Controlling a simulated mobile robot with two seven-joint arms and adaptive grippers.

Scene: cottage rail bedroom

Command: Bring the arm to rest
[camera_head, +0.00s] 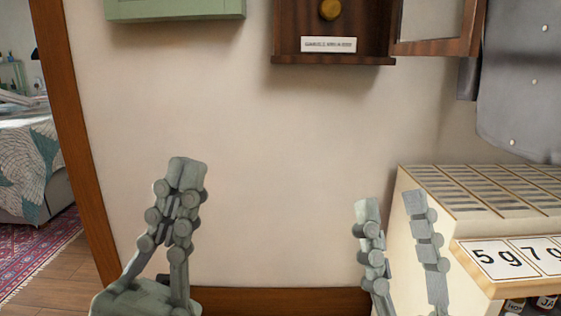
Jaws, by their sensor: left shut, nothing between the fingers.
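My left gripper (187,172) is grey-green and points up in the lower left part of the head view, in front of the bare wall. Its fingers are together and nothing is between them. My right gripper (390,202) points up at the lower right. Its two fingers stand apart with an empty gap between them. It overlaps the side of the cream cabinet in the picture; I cannot tell whether it touches it.
The cream cabinet (480,188) has a slotted top and a ledge with number cards (496,259). A wooden wall case (331,60) with its door (433,46) open hangs above. A green box (175,9) and a grey hanging cloth (520,90) are higher up. A doorway is left.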

